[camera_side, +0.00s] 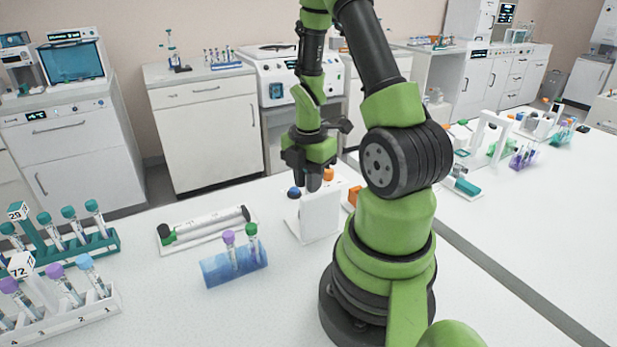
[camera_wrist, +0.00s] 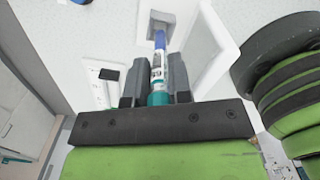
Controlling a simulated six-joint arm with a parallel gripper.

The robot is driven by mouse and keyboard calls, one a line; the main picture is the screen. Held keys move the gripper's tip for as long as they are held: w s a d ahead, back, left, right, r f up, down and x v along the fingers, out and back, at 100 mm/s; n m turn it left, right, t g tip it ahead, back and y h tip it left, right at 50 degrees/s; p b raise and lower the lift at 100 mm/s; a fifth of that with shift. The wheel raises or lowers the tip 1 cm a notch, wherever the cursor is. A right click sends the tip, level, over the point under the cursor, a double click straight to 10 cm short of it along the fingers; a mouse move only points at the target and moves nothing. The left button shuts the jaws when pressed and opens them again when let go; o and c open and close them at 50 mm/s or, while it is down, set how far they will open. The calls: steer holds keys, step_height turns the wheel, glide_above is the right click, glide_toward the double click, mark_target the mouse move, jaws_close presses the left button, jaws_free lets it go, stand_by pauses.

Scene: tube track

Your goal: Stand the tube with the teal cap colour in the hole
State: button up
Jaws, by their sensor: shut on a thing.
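My gripper (camera_side: 306,184) is above the white block (camera_side: 319,216) in the side view. In the wrist view my gripper (camera_wrist: 154,74) is shut on a tube with a teal cap (camera_wrist: 157,98). The cap is on the near side, and the labelled tube body points away between the fingers. A blue part (camera_wrist: 160,39) shows in line with the tube, in front of a grey square patch (camera_wrist: 160,21). I cannot tell whether the blue part belongs to the tube. The held tube cannot be made out in the side view, and the hole is not clearly visible.
A blue cap (camera_side: 294,192) and an orange cap (camera_side: 328,174) show by the white block. A blue holder (camera_side: 232,268) with two tubes stands to the left. Racks with teal-capped tubes (camera_side: 68,212) and purple-capped tubes (camera_side: 55,271) fill the far left. Clear table lies in front.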

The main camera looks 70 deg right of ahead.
steer(key=shift+f, duration=0.15)
steer(key=shift+f, duration=0.3)
steer(key=shift+f, duration=0.3)
stand_by(0.3)
steer(key=o, duration=0.9)
step_height(320, 180, up, 10)
steer(key=shift+f, duration=0.1)
stand_by(0.3)
steer(key=shift+a, duration=0.1)
stand_by(0.4)
